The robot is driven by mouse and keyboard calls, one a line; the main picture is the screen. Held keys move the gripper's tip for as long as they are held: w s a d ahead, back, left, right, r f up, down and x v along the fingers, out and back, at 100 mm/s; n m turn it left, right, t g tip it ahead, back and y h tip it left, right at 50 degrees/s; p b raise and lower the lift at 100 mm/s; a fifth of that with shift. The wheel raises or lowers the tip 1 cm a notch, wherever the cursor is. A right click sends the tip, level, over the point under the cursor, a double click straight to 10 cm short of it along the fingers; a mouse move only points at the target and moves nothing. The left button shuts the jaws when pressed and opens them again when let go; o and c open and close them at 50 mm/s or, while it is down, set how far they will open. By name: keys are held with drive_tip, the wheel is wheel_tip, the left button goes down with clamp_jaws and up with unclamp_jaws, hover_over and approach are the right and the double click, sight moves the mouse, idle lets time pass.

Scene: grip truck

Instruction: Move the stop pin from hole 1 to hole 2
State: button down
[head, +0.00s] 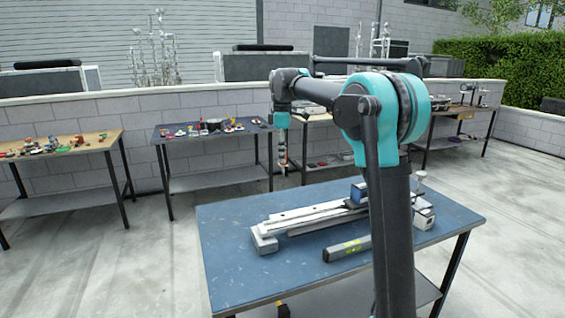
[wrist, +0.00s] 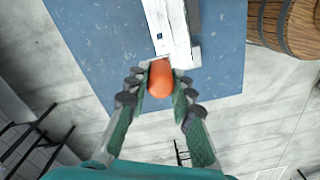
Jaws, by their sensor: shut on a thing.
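My gripper (wrist: 160,92) is shut on an orange, rounded piece (wrist: 160,78), which looks like the head of the stop pin. In the head view my gripper (head: 283,158) hangs small at the end of my arm, high above the far left part of the blue table. A white rail device (head: 310,217) lies along that table, with a blue block on its right part. The end of the white rail (wrist: 178,45) shows in the wrist view just beyond the orange piece. The pin's shaft is mostly hidden, and I cannot make out hole 1 or hole 2.
The blue table (head: 235,285) is bare at its front left. A grey bar with a yellow-green mark (head: 347,249) lies in front of the rail. A wooden barrel (wrist: 285,22) shows at the upper right of the wrist view. Cluttered benches (head: 60,150) stand along the wall.

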drive_tip(key=shift+r, duration=3.15)
